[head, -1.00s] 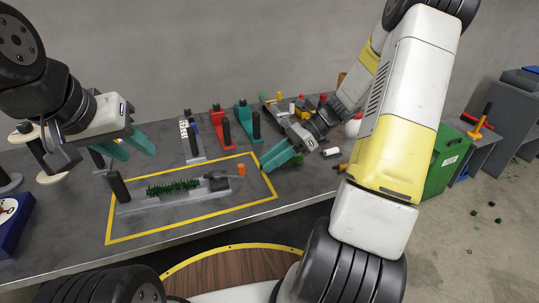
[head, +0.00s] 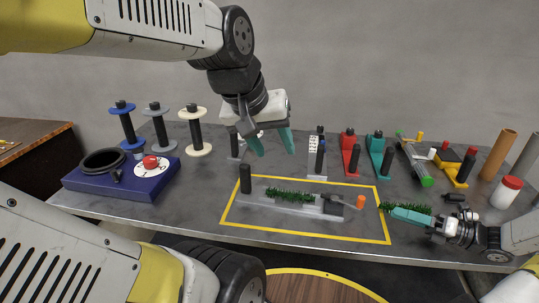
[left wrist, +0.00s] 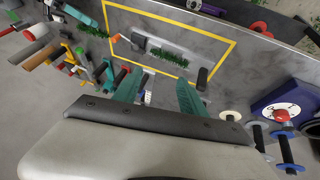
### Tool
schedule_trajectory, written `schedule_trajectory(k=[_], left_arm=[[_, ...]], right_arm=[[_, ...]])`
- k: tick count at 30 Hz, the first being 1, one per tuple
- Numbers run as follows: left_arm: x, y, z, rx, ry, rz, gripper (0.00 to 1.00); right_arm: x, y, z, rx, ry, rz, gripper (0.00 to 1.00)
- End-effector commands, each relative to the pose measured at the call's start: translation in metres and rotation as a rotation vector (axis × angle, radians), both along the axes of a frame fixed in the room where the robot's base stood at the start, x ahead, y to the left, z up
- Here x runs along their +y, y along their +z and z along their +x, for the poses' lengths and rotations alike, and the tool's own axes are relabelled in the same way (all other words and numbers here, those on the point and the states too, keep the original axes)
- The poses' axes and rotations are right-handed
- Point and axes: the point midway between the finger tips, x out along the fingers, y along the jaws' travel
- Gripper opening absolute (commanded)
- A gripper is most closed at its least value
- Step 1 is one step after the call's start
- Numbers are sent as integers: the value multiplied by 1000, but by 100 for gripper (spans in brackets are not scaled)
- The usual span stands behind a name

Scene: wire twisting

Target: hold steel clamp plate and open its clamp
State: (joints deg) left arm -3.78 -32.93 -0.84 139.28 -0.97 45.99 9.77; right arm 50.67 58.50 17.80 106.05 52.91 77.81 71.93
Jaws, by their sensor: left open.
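A grey steel plate (head: 316,163) with a white dotted strip and a dark upright post stands at the back of the bench. A longer grey plate (head: 290,211) lies inside the yellow outline, with a black post (head: 245,178) and a dark clamp block (head: 332,205). I cannot tell which is the steel clamp plate. My left gripper (head: 273,150) is open and empty, above and behind the long plate. In the left wrist view, the dotted strip (left wrist: 148,95) shows between its fingers (left wrist: 158,95). My right gripper (head: 390,209) is at a green bristly piece (head: 418,207); its grip is unclear.
A red clamp plate (head: 350,155) and a teal one (head: 380,155) stand right of the dotted plate. Wire spools (head: 195,135) and a blue box (head: 120,180) are at left. A green twisted wire (head: 290,196) lies on the long plate. Bare bench shows around the yellow outline.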

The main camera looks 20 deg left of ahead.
Motion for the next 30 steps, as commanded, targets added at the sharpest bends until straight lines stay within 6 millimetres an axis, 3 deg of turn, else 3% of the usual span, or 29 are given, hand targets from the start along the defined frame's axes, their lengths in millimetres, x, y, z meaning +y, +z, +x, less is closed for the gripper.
schedule_trajectory(k=[8, 18, 24, 30], left_arm=[[42, -31, 70, 214, 446, -127, 49], [105, -107, 139, 418, 1028, -214, 49], [138, -156, 161, 488, 1308, -227, 49], [153, -181, 169, 512, 1447, -228, 49]], right_arm=[[0, 0, 0, -1, 1, -1, 36], [0, 0, 0, -1, 1, -1, 36], [0, 0, 0, -1, 1, -1, 36], [0, 0, 0, -1, 1, -1, 36]])
